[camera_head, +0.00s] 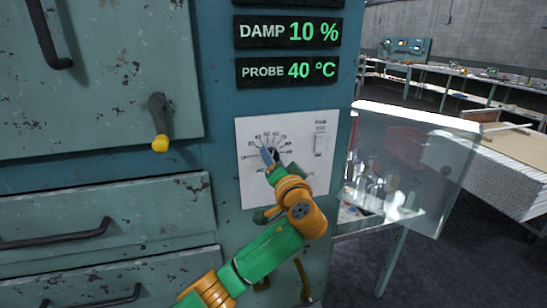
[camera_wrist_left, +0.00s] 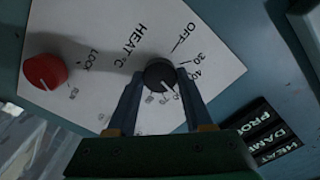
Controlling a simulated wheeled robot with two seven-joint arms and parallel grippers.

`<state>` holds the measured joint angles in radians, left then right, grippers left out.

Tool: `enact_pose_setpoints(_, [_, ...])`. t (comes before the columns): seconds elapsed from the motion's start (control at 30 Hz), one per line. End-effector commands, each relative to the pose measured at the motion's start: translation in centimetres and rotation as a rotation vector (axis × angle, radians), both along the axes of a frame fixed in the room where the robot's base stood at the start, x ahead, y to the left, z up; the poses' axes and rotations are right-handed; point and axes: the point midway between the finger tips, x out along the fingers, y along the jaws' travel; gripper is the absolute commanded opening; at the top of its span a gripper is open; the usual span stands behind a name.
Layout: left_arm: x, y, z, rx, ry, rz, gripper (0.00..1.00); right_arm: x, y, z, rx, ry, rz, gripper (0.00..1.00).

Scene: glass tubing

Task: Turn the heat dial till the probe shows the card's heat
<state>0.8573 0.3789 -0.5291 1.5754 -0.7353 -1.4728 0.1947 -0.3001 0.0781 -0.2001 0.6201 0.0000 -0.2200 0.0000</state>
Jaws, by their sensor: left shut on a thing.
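The black heat dial (camera_wrist_left: 158,73) sits on a white plate (camera_head: 250,188) marked "HEAT °C", with OFF, 30 and 40 along its scale. A short white mark on it points to the lower right in the left wrist view; the number it meets is hard to read. My left gripper (camera_head: 270,160) is shut on the dial, one finger on each side in the left wrist view (camera_wrist_left: 160,82). The probe readout (camera_head: 287,71) shows 40 °C. I see no heat card. My right gripper is out of view.
A red lock knob (camera_wrist_left: 44,70) is on the same plate. A fan switch (camera_head: 319,140) is at its upper right. The damp readout (camera_head: 288,32) shows 10 %. A yellow-tipped handle (camera_head: 159,125) sticks out at left. A clear pane (camera_head: 425,150) stands out at right.

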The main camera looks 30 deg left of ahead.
Motion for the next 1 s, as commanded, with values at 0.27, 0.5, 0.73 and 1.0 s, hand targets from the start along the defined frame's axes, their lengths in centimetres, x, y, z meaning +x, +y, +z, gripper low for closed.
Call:
enact_pose_setpoints(0.27, [0.0,-0.02,-0.03,0.064,0.077,0.0,0.0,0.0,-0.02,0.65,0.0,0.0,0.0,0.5])
enact_pose_setpoints(0.5, [0.0,-0.01,-0.08,0.081,0.099,0.001,0.0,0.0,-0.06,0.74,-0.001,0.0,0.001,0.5])
enact_pose_setpoints(0.73, [0.0,0.0,-0.09,0.083,0.099,0.0,0.0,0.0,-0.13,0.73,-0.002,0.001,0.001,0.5])
enact_pose_setpoints(1.0, [0.0,0.0,-0.06,0.083,0.099,0.0,0.81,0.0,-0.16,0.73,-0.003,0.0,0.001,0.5])
